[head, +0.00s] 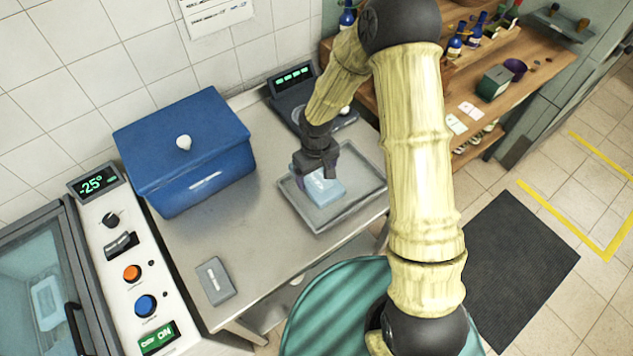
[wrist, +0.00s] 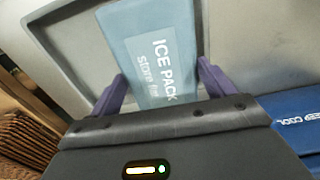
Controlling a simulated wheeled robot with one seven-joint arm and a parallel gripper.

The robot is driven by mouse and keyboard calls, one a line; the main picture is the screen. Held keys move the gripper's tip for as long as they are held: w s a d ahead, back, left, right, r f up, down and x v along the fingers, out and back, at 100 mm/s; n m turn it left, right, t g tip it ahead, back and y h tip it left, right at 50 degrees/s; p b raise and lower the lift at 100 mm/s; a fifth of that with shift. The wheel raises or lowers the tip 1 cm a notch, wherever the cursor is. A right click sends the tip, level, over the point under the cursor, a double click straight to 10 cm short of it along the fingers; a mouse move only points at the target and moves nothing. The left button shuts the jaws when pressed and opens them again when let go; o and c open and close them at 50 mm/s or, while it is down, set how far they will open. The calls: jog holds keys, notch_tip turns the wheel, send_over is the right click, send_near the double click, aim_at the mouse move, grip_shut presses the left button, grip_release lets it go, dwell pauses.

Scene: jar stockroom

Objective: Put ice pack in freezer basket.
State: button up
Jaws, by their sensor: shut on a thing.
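The light blue ice pack (head: 327,188) is at the grey tray (head: 349,213) on the steel counter. In the wrist view the ice pack (wrist: 160,50) shows its printed label, with the purple fingers on either side of it. My gripper (head: 318,173) is over the tray and shut on the ice pack; it also shows in the wrist view (wrist: 160,92). I cannot tell whether the pack touches the tray. The freezer (head: 55,240) is at the far left, its glass lid looking closed. A pale basket (head: 46,300) shows dimly through the glass.
A blue cool box (head: 190,160) with a white-knobbed lid stands on the counter between the tray and the freezer. A scale (head: 300,100) is behind the tray. A small grey device (head: 215,281) lies near the front edge. Wooden shelves (head: 535,65) stand at right.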

aim_at(316, 176)
jog(key=shift+r, duration=1.8)
